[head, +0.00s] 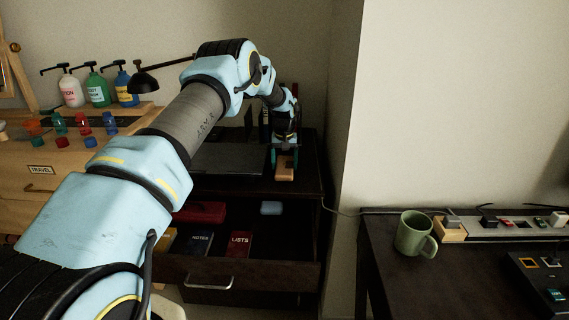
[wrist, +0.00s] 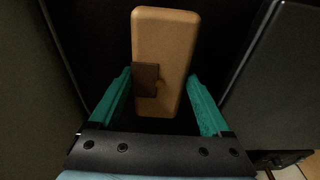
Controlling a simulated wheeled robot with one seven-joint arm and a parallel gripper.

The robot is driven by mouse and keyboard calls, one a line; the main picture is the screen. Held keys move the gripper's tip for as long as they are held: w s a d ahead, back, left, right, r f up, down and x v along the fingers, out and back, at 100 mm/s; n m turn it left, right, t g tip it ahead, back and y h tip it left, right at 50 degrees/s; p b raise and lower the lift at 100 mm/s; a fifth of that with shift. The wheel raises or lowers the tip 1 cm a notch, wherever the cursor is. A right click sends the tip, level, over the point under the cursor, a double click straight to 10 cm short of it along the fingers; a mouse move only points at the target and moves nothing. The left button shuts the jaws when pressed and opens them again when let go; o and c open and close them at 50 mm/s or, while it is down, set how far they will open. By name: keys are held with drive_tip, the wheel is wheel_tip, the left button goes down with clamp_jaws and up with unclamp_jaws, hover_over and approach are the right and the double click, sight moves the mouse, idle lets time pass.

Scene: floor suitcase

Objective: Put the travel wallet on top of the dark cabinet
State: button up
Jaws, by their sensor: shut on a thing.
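The travel wallet (head: 285,172) is a tan, rounded slab with a dark brown clasp. In the head view it is at the right part of the dark cabinet (head: 310,172), over its top. I cannot tell whether it touches the surface. My gripper (head: 285,158) points down with its teal fingers on either side of the wallet and is shut on it. In the wrist view the wallet (wrist: 168,40) extends out between the fingers, over a dark surface.
A flat black laptop-like object (head: 225,160) lies on the cabinet top left of the wallet. The drawer (head: 235,268) below is open, holding books (head: 240,244), a red case (head: 202,212) and a small blue item (head: 271,208). A wall corner stands right of the cabinet.

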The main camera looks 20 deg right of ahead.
drive_tip(key=shift+f, duration=0.1)
drive_tip(key=shift+f, duration=0.15)
drive_tip(key=o, duration=1.3)
